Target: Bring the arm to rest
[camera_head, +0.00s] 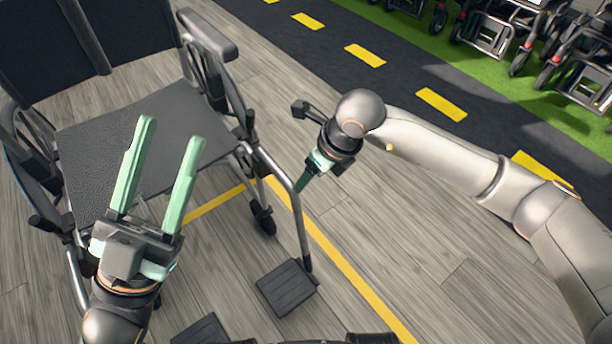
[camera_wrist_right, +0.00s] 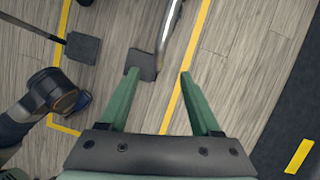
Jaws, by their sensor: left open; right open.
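My left gripper (camera_head: 163,170) has two pale green fingers, spread apart and empty. In the head view it is in front of the seat of a wheelchair (camera_head: 130,130); I cannot tell whether it touches the seat. My right arm comes in from the right, and its gripper (camera_head: 312,176) points down beside the wheelchair's front frame. In the right wrist view, the two green fingers of my right gripper (camera_wrist_right: 158,90) are wide apart with nothing between them but floor and part of the wheelchair frame beyond.
The wheelchair's footrests (camera_head: 287,287) stick out low in front. Yellow lines (camera_head: 345,262) cross the wood-look floor. A dark lane (camera_head: 400,75) with yellow dashes runs behind, then a green strip (camera_head: 490,65) with several parked mobility vehicles (camera_head: 565,50). Floor at the lower right is clear.

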